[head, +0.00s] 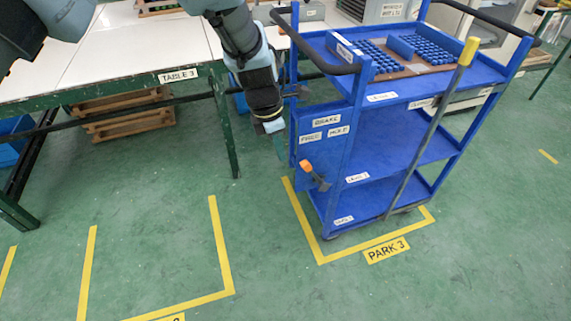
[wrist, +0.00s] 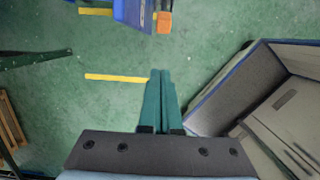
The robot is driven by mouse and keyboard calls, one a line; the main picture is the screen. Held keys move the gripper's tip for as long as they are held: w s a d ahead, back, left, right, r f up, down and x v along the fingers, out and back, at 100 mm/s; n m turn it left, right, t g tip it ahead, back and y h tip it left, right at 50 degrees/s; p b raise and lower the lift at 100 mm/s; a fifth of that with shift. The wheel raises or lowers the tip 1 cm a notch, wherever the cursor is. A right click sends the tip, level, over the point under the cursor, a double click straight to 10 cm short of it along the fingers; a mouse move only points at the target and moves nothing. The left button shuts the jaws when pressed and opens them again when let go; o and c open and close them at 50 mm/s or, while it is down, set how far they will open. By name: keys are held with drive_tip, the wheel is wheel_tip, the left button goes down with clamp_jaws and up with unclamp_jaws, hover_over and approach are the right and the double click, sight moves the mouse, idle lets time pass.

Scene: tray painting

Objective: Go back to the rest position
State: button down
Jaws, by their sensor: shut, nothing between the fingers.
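My gripper (wrist: 160,78) points down over the green floor in the wrist view. Its two green fingers are together with nothing between them. In the head view my arm hangs down in front of the table's right end, just left of the blue cart (head: 385,165). The fingers (head: 281,146) are small and hard to make out there against the cart and floor. The cart's near end also shows at the top of the wrist view (wrist: 131,12), apart from the fingers.
The white table (head: 130,55) with dark green legs stands behind my arm, wooden crates (head: 125,120) under it. The cart carries a tray of blue parts (head: 400,72) and has an orange-tipped pedal (head: 306,167). Yellow lines (head: 300,220) mark the floor; the front floor is clear.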

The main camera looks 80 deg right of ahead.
drive_tip(key=w+a+r, duration=0.2)
drive_tip(key=w, duration=0.5)
drive_tip(key=w+a+r+m, duration=0.1)
drive_tip(key=w+a+r, duration=0.15)
drive_tip(key=w, duration=0.55)
drive_tip(key=w+a+r, duration=0.2)
drive_tip(key=w+r, duration=0.1)
drive_tip(key=w, duration=0.4)
drive_tip(key=w+a+r+m+t, duration=0.2)
drive_tip(key=w+a+r, duration=0.1)
drive_tip(key=w+a, duration=0.95)
drive_tip(key=w+a+r+m, duration=0.1)
drive_tip(key=w+a+r, duration=0.15)
drive_tip(key=a, duration=0.65)
drive_tip(key=w+a+r+m+t, duration=0.1)
drive_tip(key=w+a, duration=0.3)
drive_tip(key=a, duration=0.6)
drive_tip(key=w+a+r+m, duration=0.1)
drive_tip(key=w+a, duration=0.2)
drive_tip(key=a, duration=0.6)
drive_tip(key=s+a+m+y, duration=0.1)
drive_tip(key=s+a, duration=0.3)
drive_tip(key=a, duration=0.6)
drive_tip(key=shift+a+r+m, duration=0.35)
drive_tip(key=shift+a+m, duration=0.05)
